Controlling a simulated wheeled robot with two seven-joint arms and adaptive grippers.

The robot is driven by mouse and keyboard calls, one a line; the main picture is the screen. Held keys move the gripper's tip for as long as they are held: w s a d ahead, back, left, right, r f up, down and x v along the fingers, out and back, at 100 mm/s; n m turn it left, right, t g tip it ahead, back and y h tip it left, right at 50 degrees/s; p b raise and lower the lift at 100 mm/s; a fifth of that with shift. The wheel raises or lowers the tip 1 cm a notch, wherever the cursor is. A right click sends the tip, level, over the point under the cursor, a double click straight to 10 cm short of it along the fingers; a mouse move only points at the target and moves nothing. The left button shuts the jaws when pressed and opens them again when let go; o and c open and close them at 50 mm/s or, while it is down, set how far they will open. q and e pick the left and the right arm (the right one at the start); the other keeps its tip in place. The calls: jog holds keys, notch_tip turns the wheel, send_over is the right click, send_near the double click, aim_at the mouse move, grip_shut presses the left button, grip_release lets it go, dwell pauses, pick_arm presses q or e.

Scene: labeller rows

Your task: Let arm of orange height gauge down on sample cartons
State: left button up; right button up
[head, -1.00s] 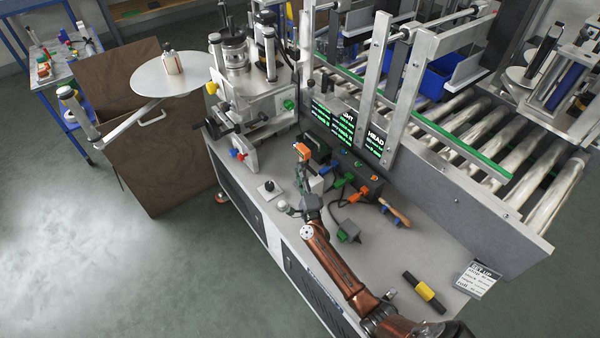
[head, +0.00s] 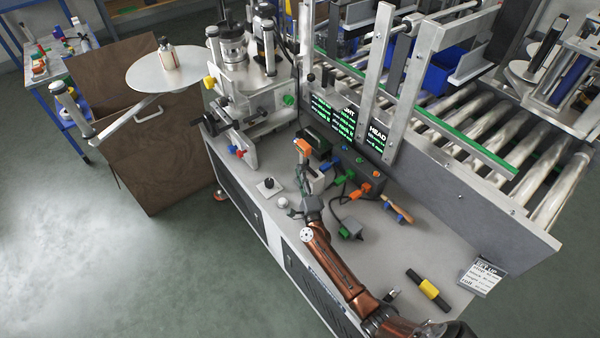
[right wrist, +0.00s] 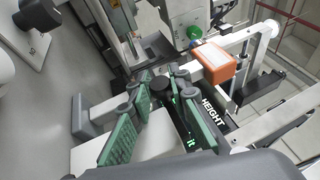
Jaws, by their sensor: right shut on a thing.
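The orange height gauge (head: 303,146) stands on the bench left of the black control box, its orange block on top. In the right wrist view the orange block (right wrist: 216,62) sits on a pale bar, beyond my fingers. My right gripper (head: 303,180) is at the gauge, below the orange block. In the right wrist view its green-padded fingers (right wrist: 160,95) are closed around a dark round part (right wrist: 162,89) of the gauge. A pale block (right wrist: 168,143), perhaps the sample cartons, shows between the fingers; its contact with the gauge arm is hidden. My left gripper is out of view.
A small plate with a black knob (head: 268,184) and a round pale knob (head: 283,203) lie close left of my gripper. A yellow-black tool (head: 428,289) lies farther right.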

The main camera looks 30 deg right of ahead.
jog(key=shift+f, duration=0.1)
jog(key=o, duration=0.5)
jog(key=shift+o, duration=0.2)
jog(key=r+v, duration=0.3)
jog(key=v, duration=1.1)
jog(key=shift+s+a+f, duration=0.15)
jog(key=shift+s+a, duration=0.1)
jog(key=shift+s, duration=0.4)
